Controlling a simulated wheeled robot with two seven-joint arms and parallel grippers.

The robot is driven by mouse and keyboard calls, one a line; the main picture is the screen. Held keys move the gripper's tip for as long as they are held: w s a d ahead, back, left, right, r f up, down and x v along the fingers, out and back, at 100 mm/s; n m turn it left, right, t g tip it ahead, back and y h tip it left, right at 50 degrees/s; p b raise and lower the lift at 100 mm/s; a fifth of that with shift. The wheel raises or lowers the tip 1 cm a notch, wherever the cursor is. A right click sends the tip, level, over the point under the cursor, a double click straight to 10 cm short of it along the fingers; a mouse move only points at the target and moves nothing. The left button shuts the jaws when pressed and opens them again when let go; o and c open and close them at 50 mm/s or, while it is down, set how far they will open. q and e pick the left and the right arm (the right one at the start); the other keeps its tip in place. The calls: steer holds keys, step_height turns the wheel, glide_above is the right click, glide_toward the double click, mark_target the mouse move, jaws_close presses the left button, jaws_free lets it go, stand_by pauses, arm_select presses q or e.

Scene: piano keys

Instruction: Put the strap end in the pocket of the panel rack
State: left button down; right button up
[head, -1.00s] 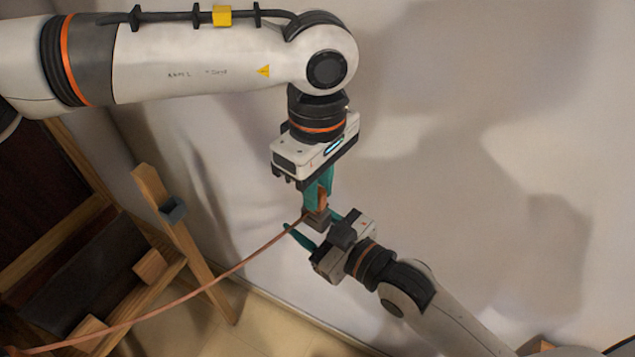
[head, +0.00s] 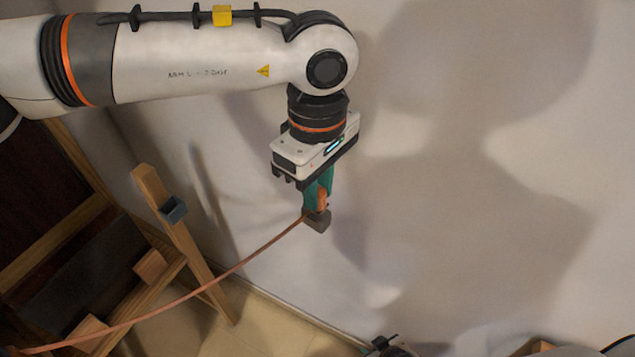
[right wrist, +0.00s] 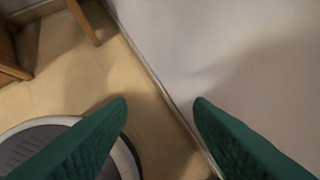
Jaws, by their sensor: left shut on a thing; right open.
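My left gripper (head: 317,193), with green fingers, points down and is shut on the strap end (head: 317,221), a dark grey block with an orange-brown part above it. The thin brown strap (head: 200,288) runs from there down to the lower left of the head view. The panel rack (head: 190,245) is a wooden frame at the left. A small dark blue-grey pocket (head: 173,210) sits on its slanted post, left of the strap end and apart from it. My right gripper's green fingers (right wrist: 160,103) are open and empty in the right wrist view.
A pale wall (head: 480,180) stands behind my left gripper. The tan floor (head: 265,325) shows below, with a skirting edge along the wall. A wooden piece (head: 537,346) shows at the bottom right. The space right of my left gripper is clear.

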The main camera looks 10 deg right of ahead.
arm_select(q)
steer(key=w+a+f+m, duration=0.1)
steer(key=a+f+m, duration=0.3)
steer(key=a, duration=0.9)
steer(key=a+f+m, duration=0.3)
steer(key=a+f, duration=0.2)
steer(key=a, duration=0.8)
steer(key=shift+w+a+f+m, duration=0.2)
steer(key=shift+w+a+m, duration=0.15)
steer(key=shift+a+m, duration=0.05)
arm_select(e)
steer(key=s+f+g, duration=0.1)
steer(key=s+f, duration=0.2)
steer(key=s, duration=0.4)
steer(key=s+d+f+g, duration=0.1)
steer(key=s+f, duration=0.3)
steer(key=s, duration=0.4)
steer(key=s+f+m+g+h, duration=0.1)
steer(key=s+f+g, duration=0.2)
steer(key=s, duration=0.4)
steer(key=shift+s+d+f, duration=0.25)
steer(key=shift+s, duration=0.15)
arm_select(q)
steer(key=shift+r, duration=0.1)
arm_select(e)
steer(key=shift+d, duration=0.1)
